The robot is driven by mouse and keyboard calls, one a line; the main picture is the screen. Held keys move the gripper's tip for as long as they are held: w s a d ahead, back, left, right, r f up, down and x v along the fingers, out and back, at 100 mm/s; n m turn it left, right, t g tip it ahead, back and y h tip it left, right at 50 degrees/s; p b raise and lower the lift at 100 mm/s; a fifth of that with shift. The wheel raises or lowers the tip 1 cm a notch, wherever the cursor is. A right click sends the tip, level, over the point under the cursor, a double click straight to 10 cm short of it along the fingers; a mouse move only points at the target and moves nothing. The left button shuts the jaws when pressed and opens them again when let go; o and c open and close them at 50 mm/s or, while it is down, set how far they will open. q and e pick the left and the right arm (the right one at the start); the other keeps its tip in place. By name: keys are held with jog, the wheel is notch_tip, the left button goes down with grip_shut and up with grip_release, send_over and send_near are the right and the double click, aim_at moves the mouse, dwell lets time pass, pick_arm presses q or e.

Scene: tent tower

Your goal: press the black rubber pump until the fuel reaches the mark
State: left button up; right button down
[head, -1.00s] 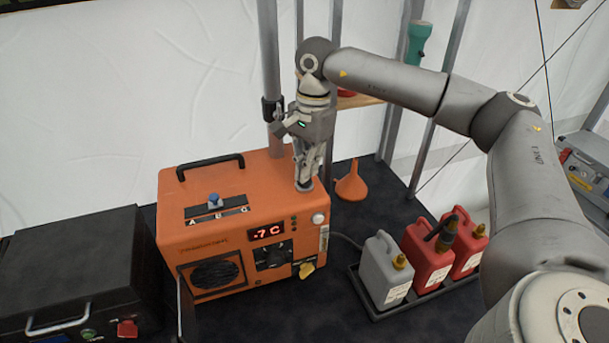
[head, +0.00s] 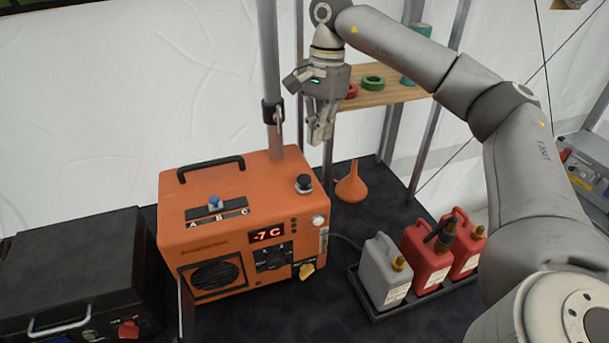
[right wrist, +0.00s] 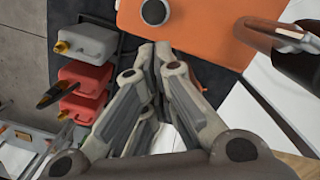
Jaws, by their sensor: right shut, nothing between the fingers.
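The orange heater (head: 250,215) stands on the dark surface and its display reads -7 C. The black rubber pump (head: 304,183) sits upright on its top at the back right corner. In the right wrist view the pump (right wrist: 155,11) shows as a dark round knob at the top edge on the orange casing. My right gripper (head: 318,138) is shut and empty, raised above and behind the pump, apart from it. Its fingers (right wrist: 160,50) also show closed in the right wrist view. I cannot make out a fuel level or mark. My left gripper is not in view.
A grey can (head: 384,270) and two red cans (head: 427,258) stand in a black tray at right. An orange funnel (head: 351,186) stands behind them. A metal pole (head: 270,80) rises behind the heater. A black case (head: 80,265) is at left.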

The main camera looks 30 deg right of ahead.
jog(key=r, duration=0.5)
jog(key=shift+w+d, duration=0.1)
jog(key=shift+d, duration=0.2)
